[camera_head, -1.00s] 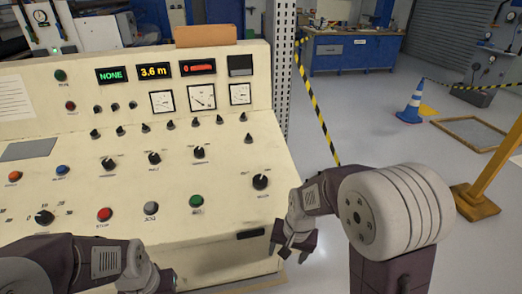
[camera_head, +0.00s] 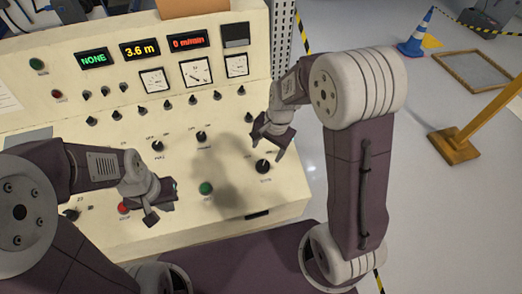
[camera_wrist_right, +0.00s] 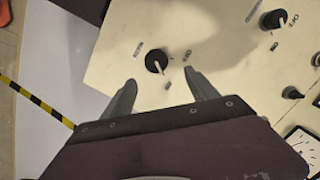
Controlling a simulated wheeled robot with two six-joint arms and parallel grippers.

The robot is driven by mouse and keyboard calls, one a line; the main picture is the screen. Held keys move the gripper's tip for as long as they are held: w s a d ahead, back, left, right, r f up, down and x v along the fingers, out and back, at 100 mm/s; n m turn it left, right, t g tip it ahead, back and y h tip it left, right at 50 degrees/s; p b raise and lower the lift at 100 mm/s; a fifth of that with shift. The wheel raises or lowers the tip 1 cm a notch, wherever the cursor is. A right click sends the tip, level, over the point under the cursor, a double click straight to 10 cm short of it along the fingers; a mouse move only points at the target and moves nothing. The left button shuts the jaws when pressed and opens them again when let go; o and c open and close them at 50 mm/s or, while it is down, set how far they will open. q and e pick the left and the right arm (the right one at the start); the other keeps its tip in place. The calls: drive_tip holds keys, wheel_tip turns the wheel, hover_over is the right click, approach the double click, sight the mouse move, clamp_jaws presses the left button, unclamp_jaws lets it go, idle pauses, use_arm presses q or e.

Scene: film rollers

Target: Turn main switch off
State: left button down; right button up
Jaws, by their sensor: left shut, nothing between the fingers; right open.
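A black rotary knob (camera_head: 263,166) with a white pointer sits at the right end of the cream control panel (camera_head: 228,200). I take it for the main switch; its label is too small to read. My right gripper (camera_head: 268,147) is open just above this knob. In the right wrist view the knob (camera_wrist_right: 156,61) lies just beyond and between the open fingertips (camera_wrist_right: 160,79), with nothing held. My left gripper (camera_head: 152,217) is shut and empty over the panel's lower left, beside the red button (camera_head: 124,208).
A green button (camera_head: 206,188) and several smaller knobs (camera_head: 201,136) are nearby. Displays read NONE (camera_head: 94,59), 3.6 m (camera_head: 139,49) and 0 m/min (camera_head: 187,41).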

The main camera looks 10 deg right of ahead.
sight(263, 164)
drive_tip(key=shift+s+a+f, duration=0.15)
drive_tip(key=shift+s+f, duration=0.75)
drive_tip(key=shift+s, duration=0.1)
drive_tip(key=f, duration=0.2)
drive_tip(key=w+f, duration=0.1)
drive_tip(key=f, duration=0.1)
drive_tip(key=w+f, duration=0.1)
drive_tip(key=f, duration=0.1)
drive_tip(key=shift+w+a+f+b, duration=0.2)
drive_tip(key=shift+a+f+b, duration=0.05)
drive_tip(key=shift+a+b, duration=0.15)
drive_tip(key=shift+s, duration=0.35)
drive_tip(key=shift+w+f, duration=0.1)
drive_tip(key=shift+w, duration=0.05)
drive_tip(key=c, duration=1.4)
use_arm(q)
drive_tip(key=shift+s+f, duration=0.25)
drive_tip(key=shift+s, duration=0.25)
use_arm(e)
drive_tip(key=shift+o, duration=0.2)
